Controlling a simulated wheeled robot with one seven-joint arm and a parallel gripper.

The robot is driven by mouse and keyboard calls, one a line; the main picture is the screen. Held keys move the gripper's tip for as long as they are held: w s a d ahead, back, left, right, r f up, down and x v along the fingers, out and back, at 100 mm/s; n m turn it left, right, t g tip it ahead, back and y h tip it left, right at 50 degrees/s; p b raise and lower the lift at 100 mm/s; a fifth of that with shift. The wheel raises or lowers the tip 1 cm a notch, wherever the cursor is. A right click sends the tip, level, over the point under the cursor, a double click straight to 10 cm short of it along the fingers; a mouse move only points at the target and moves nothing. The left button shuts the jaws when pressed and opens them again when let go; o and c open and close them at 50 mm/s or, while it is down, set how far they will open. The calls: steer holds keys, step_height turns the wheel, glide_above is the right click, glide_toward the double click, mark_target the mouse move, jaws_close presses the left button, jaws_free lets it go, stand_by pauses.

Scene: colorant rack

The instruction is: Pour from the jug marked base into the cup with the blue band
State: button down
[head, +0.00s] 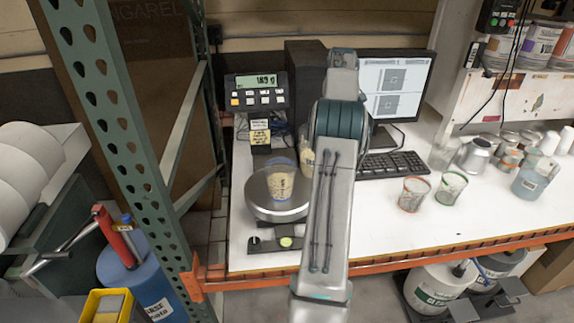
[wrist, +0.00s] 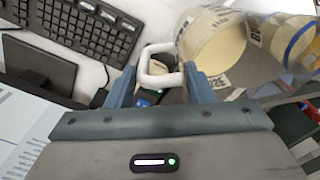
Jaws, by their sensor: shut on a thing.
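The cup with the blue band (head: 280,184) stands upright on the round scale pan (head: 262,208), with cream-coloured stuff in it. The clear jug (head: 306,158) is just behind and right of the cup, partly hidden by my arm. The jug (wrist: 212,45) also shows in the wrist view, with cream-coloured contents and partly readable dark lettering. My gripper (wrist: 160,80) is shut on the jug's white handle (wrist: 158,62). In the head view my arm hides the gripper.
The scale display (head: 258,91) appears to read 189 g. A keyboard (head: 394,165) and monitor (head: 392,88) are right of my arm. A red-rimmed cup (head: 413,194) and a green-rimmed cup (head: 451,187) stand further right. A green rack post (head: 125,150) rises at the left.

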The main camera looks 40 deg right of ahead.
steer(key=shift+s+a+r+h, duration=0.25)
steer(key=shift+a+r+h, duration=0.6)
steer(key=shift+r, duration=0.15)
steer(key=a+r+h+b, duration=0.3)
steer(key=a+r+h, duration=0.4)
steer(key=a, duration=0.1)
steer(key=shift+s+a+t, duration=0.15)
steer(key=shift+s+t, duration=0.15)
steer(key=shift+t, duration=0.1)
steer(key=shift+a+b, duration=0.15)
steer(key=shift+b, duration=0.3)
steer(key=shift+s+a+r+h+b, duration=0.1)
steer(key=shift+a+r+h+b, duration=0.75)
steer(key=shift+b, duration=1.35)
steer(key=shift+a+f+h+b, duration=0.15)
steer(key=shift+a+h+b, duration=0.25)
steer(key=shift+b, duration=1)
stand_by(1.8)
